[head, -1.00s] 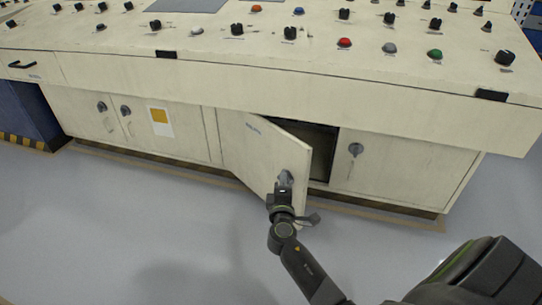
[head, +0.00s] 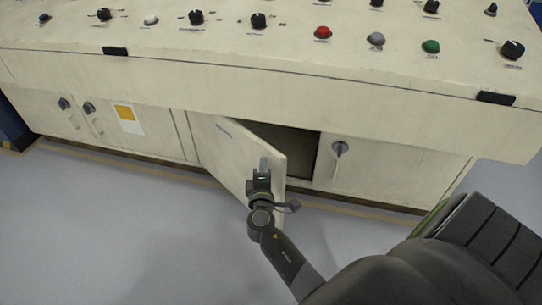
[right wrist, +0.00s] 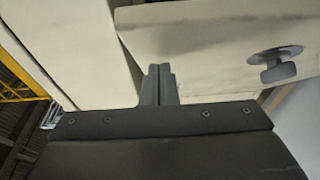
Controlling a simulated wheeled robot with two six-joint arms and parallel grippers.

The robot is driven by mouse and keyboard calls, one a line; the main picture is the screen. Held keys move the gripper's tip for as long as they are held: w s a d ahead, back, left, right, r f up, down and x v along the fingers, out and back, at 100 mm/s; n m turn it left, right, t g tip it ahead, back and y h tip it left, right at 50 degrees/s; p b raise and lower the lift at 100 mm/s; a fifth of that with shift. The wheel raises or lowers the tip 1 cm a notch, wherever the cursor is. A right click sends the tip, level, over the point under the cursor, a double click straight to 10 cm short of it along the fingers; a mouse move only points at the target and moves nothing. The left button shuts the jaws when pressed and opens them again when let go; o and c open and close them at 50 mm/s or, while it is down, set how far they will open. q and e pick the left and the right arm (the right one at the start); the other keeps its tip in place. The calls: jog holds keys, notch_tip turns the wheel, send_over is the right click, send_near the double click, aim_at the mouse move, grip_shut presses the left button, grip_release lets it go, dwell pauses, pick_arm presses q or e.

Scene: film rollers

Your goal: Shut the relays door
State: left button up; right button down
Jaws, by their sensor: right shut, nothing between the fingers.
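The relays door (head: 236,152) is a cream cabinet door in the lower front of the console, hinged on its left and standing ajar, with a dark gap (head: 292,146) to its right. My right gripper (head: 263,165) is shut and empty at the free right part of the door's outer face, over where its handle sits. In the right wrist view the shut fingers (right wrist: 158,76) point at cream panels, and a round grey handle (right wrist: 279,65) shows at the right. Whether the fingertips touch the door I cannot tell. My left gripper is not in view.
The console top (head: 290,50) with knobs and buttons overhangs the cabinets. A closed door with a handle (head: 340,149) is right of the opening, and more closed doors (head: 90,112) are at the left. The grey floor (head: 120,230) in front is clear.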

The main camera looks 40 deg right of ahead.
jog(key=shift+w+d, duration=0.1)
jog(key=shift+d, duration=0.2)
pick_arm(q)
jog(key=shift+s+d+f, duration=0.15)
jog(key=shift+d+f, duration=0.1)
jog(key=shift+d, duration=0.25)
